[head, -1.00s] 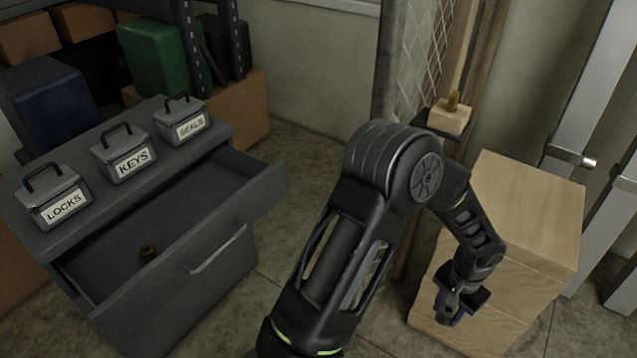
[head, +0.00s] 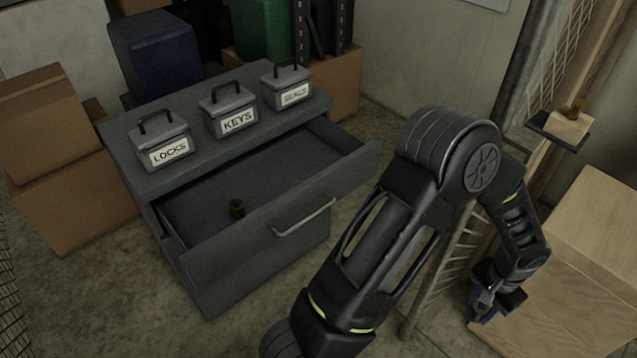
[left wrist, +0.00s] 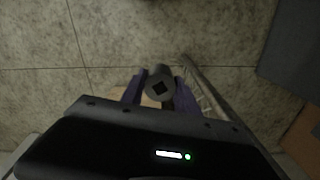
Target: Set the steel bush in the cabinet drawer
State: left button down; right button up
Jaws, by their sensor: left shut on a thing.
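The cabinet drawer (head: 300,212) is pulled open in the head view. My left gripper (head: 484,309) is at the lower right, well to the right of the drawer, pointing down. In the left wrist view its purple fingers (left wrist: 160,92) are shut on a grey round piece with a dark square hole, the steel bush (left wrist: 159,79). In the head view the bush is hidden or too small to tell. My right gripper is not in view.
Three grey boxes, LOCKS (head: 162,142), KEYS (head: 229,110) and SEALS (head: 287,87), stand on the cabinet top. Cardboard boxes (head: 65,150) stand left.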

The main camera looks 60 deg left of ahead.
aim_at(300, 179)
jog(key=u, duration=1)
